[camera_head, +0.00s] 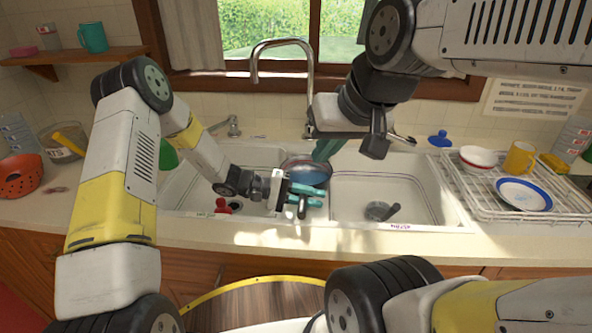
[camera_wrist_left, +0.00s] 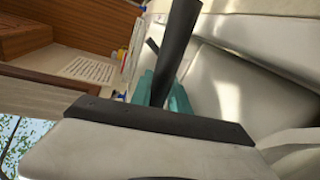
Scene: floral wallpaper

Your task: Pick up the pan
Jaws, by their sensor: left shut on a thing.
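The pan (camera_head: 312,177) has a blue inside and a dark rim. It is at the middle of the double sink, by the divider; I cannot tell whether it touches the sink. My left gripper (camera_head: 303,197) has teal fingers and is shut on the pan's dark handle, which also shows between the fingers in the left wrist view (camera_wrist_left: 177,52). The pan's body is not clear in that view. My right gripper (camera_head: 328,150) is behind the pan, below the faucet. Only part of its teal fingers shows, so its opening is unclear.
The white sink (camera_head: 385,190) has a dark object (camera_head: 381,211) in its right basin and a red object (camera_head: 224,205) in the left. The faucet (camera_head: 282,42) rises behind. A dish rack (camera_head: 485,207) with bowls, a plate and a yellow mug stands right. A red colander (camera_head: 20,176) is far left.

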